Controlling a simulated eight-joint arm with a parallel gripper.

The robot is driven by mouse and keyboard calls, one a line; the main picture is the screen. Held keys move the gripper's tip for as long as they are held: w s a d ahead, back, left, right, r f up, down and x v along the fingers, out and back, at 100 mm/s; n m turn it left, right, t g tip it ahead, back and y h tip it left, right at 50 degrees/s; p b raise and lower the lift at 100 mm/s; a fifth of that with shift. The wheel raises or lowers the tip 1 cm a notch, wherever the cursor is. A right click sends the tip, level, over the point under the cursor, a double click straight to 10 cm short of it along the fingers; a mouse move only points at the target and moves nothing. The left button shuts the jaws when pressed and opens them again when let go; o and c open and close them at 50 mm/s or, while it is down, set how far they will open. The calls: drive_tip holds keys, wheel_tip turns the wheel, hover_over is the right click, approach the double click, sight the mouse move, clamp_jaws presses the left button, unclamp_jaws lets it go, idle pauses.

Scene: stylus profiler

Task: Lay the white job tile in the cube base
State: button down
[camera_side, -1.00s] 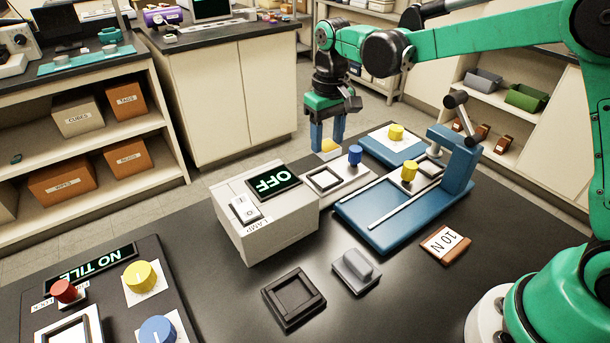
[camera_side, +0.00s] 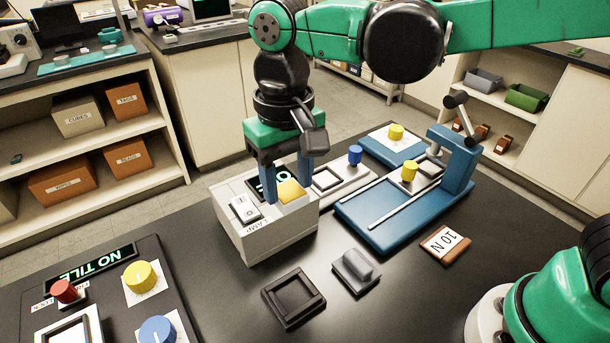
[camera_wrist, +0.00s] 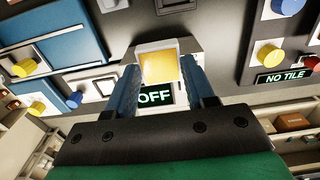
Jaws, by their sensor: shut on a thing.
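My gripper (camera_side: 287,178) is shut on a small square block (camera_side: 290,191) with a yellow face and a pale edge. It holds the block over the lamp box, and the wrist view shows the block (camera_wrist: 160,66) between the fingers. I cannot tell whether this is the white job tile. No part is labelled as the cube base. A black square base with a recess (camera_side: 272,296) lies empty at the front of the bench. A white square frame (camera_side: 325,178) stands right of the gripper, and another (camera_side: 95,330) is on the "NO TILE" panel (camera_side: 155,257).
The lamp box (camera_side: 245,243) reads "OFF" in the wrist view. A blue machine (camera_side: 395,220) stands to the right, with a grey handled block (camera_side: 355,271) and a brown "10 N" block (camera_side: 446,244) in front. The bench front is mostly clear.

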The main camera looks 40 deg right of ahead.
drive_tip(key=s+a, duration=0.3)
drive_tip(key=s, duration=0.2)
hover_over(293, 295)
wheel_tip(293, 295, down, 5)
drive_tip(key=shift+f, duration=0.55)
drive_tip(key=shift+f, duration=2.45)
drive_tip(key=shift+f, duration=0.2)
drive_tip(key=shift+f, duration=0.6)
